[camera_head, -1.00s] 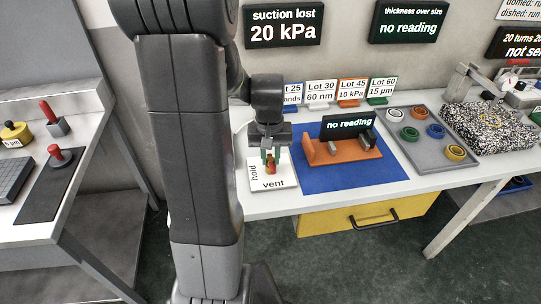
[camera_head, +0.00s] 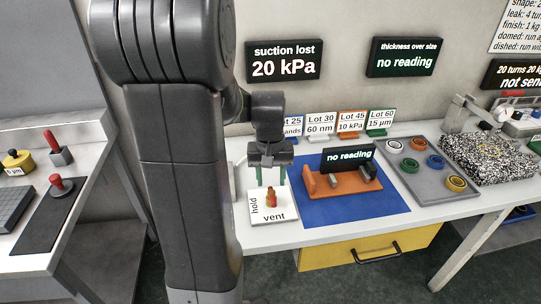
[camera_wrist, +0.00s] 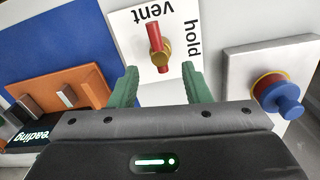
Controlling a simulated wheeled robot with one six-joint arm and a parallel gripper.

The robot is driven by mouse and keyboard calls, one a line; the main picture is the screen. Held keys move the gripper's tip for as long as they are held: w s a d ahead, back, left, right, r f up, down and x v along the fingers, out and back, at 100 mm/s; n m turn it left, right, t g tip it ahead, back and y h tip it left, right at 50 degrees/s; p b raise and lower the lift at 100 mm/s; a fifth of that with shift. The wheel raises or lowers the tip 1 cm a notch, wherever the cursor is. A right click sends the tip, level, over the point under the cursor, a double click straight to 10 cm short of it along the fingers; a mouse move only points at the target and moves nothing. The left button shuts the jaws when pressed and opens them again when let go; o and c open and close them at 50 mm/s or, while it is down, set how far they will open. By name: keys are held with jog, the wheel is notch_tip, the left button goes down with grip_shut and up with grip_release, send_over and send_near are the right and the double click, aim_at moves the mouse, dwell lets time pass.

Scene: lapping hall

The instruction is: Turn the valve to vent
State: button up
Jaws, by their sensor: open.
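The valve (camera_head: 271,199) stands on a white plate (camera_head: 287,214) marked "hold" at its left and "vent" at its front. In the wrist view the valve has a brass hub (camera_wrist: 160,54) and a red handle (camera_wrist: 153,32), whose longer end points towards the word "vent". My gripper (camera_head: 271,183) is open just above the valve, its green fingers on either side and apart from it. The wrist view also shows my gripper (camera_wrist: 159,78) empty, the handle beyond the fingertips. The wall display (camera_head: 284,60) reads "suction lost 20 kPa".
An orange fixture (camera_head: 342,190) with a "no reading" display stands on a blue mat (camera_head: 315,209) to the right. A blue knob with a red and yellow ring (camera_wrist: 286,101) is close beside the plate. A grey tray (camera_head: 425,181) holds coloured rings.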

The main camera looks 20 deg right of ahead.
aim_at(271, 192)
notch_tip(271, 192, up, 9)
jog(key=shift+r+p, duration=0.15)
jog(key=shift+p, duration=0.15)
dwell(0.4)
notch_tip(271, 192, down, 14)
jog(key=shift+r+b, duration=0.1)
jog(key=shift+b, duration=0.5)
jog(key=shift+r, duration=0.1)
